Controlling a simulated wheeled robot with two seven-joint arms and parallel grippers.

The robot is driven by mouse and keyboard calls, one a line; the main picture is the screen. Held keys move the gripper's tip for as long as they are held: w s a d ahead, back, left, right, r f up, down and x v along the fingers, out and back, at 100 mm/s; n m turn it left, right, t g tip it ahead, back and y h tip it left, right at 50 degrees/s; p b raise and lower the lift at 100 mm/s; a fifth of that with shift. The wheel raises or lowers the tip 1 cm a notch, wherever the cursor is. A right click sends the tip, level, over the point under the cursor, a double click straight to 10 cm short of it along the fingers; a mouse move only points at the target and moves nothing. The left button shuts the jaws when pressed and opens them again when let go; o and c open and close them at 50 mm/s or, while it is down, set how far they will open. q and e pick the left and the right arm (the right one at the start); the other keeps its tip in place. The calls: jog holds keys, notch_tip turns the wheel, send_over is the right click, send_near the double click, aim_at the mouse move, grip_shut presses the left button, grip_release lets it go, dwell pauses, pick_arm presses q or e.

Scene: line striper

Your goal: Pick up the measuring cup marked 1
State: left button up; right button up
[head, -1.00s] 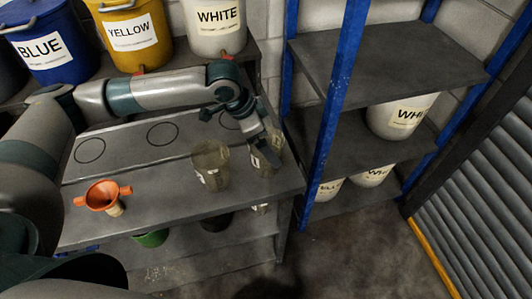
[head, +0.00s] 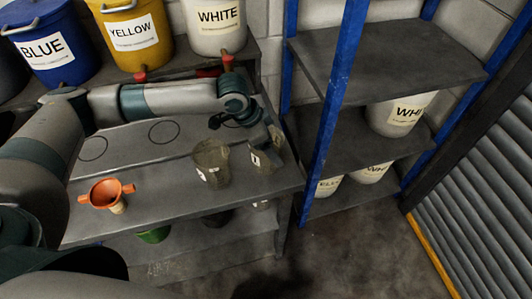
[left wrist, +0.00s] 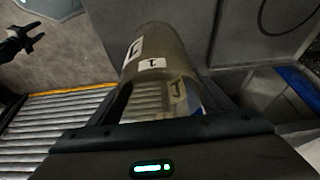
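The measuring cup marked 1 is a translucent grey-brown cup (head: 263,160) on the bench's right end in the head view. It fills the middle of the left wrist view (left wrist: 160,55), where a white label reads 1. My left gripper (head: 266,147) is down at this cup. In the left wrist view the fingers of my left gripper (left wrist: 165,92) are spread wide, one on each side of the cup. I cannot tell whether they touch it. A dark two-pronged shape (left wrist: 20,40) at that view's upper left looks like my right gripper, prongs apart.
A second measuring cup (head: 211,163) stands close left of the first. An orange funnel (head: 106,194) sits on the bench's left (head: 155,195). Blue (head: 48,50), yellow (head: 140,45) and white (head: 215,28) buckets line the back. A blue-posted shelf (head: 325,120) stands right of the bench.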

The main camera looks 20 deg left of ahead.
pick_arm(q)
jog(key=shift+r, duration=0.15)
jog(key=s+d+r+b, duration=0.6)
jog(key=d+r, duration=0.3)
jog(key=r, duration=0.1)
jog(key=shift+s+d+r, duration=0.3)
jog(key=shift+s+r, duration=0.05)
jog(key=shift+r, duration=0.05)
